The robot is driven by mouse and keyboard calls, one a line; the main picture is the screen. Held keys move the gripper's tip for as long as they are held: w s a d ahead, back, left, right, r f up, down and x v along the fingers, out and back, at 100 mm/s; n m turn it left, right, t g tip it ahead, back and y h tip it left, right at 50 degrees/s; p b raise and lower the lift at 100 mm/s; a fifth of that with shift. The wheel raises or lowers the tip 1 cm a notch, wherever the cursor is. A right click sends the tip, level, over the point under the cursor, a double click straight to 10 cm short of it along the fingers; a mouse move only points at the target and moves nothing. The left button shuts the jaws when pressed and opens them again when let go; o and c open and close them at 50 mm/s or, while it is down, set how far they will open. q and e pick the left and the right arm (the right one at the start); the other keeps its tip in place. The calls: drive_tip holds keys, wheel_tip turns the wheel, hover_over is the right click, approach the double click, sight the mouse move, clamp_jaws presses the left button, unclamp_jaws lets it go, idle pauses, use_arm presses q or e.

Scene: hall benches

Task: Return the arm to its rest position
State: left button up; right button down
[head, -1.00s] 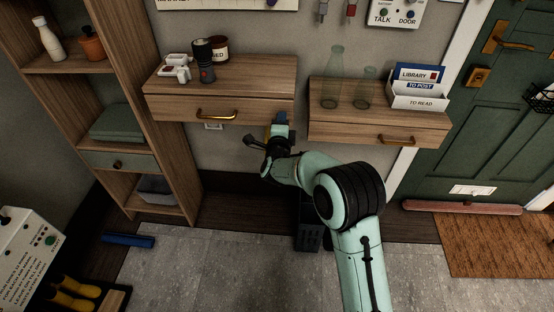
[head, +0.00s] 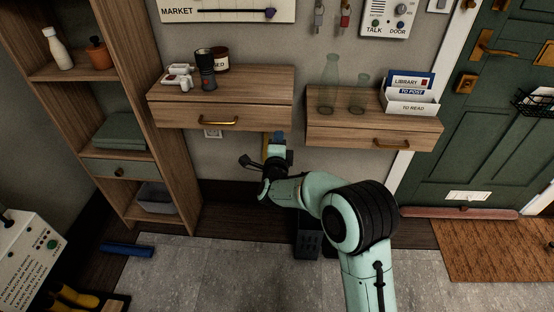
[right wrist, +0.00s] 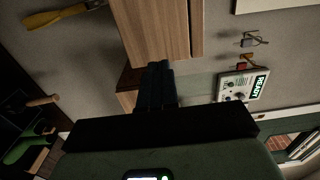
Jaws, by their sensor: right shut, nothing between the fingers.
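My right arm comes up from the bottom of the head view and bends to the left. Its gripper (head: 277,142) shows just below the right part of the left wall drawer (head: 180,115), in front of the wall. In the right wrist view the dark fingers (right wrist: 155,85) are together with nothing between them. They point towards a wooden drawer box (right wrist: 155,30), and I cannot tell the distance to it. My left gripper is in neither view.
The right wall drawer (head: 335,133) bears glass vessels and a letter rack (head: 412,103). A flashlight (head: 206,70) stands on the left one. A wooden shelf unit (head: 180,190) stands at left, a green door (head: 480,130) at right.

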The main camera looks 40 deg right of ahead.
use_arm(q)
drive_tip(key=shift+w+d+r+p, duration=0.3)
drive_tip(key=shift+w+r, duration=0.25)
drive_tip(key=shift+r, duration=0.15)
use_arm(e)
drive_tip(key=v, duration=0.6)
drive_tip(key=shift+s+a+f, duration=0.2)
drive_tip(key=shift+s+a, duration=0.05)
